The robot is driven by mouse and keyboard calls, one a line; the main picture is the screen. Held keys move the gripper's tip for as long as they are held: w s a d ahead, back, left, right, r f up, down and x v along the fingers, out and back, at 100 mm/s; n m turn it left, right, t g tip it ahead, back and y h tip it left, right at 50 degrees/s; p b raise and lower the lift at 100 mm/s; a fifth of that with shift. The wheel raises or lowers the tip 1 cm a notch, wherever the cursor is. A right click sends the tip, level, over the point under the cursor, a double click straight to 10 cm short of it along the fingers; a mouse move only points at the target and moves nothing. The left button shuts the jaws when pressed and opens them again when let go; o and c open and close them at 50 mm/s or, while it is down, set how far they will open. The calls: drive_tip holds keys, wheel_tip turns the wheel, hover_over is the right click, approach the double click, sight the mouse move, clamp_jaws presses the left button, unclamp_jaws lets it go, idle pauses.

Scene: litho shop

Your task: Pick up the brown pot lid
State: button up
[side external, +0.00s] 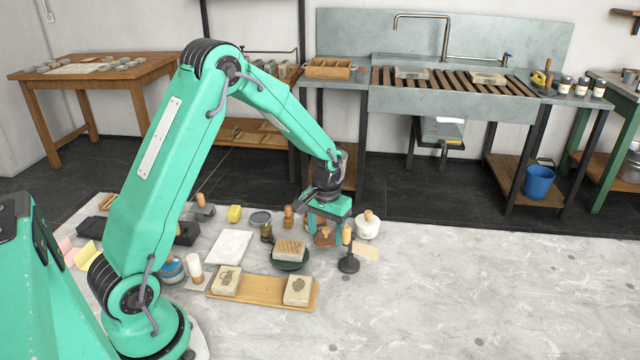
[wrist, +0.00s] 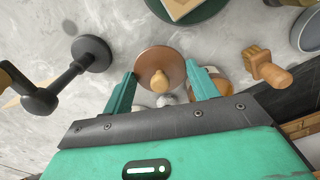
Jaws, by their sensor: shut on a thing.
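The brown pot lid (wrist: 163,58) is a round, copper-brown disc with a light wooden knob, seen from above in the wrist view. In the side external view the lid (side external: 325,239) shows partly under my gripper (side external: 328,230). In the wrist view my gripper (wrist: 161,72) has one finger at each side of the lid's rim, and it is shut on the lid. The lid is low over the grey stone surface; I cannot tell whether it touches it.
A black stand with a round base (side external: 348,265) is close at the front right. A white jar with a wooden knob (side external: 367,228) is to the right. Small wooden-handled tools crowd the left. The stone surface farther right is clear.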

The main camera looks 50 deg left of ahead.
sight(326, 228)
wheel_tip(326, 228, up, 8)
drive_tip(key=shift+r, duration=0.2)
idle(0.7)
drive_tip(key=w+a, duration=0.2)
drive_tip(key=a, duration=0.5)
drive_tip(key=shift+a+r, duration=0.2)
drive_tip(key=shift+a, duration=0.05)
drive_tip(key=shift+f, duration=0.1)
drive_tip(key=shift+f, duration=3.1)
drive_tip(key=shift+f, duration=0.2)
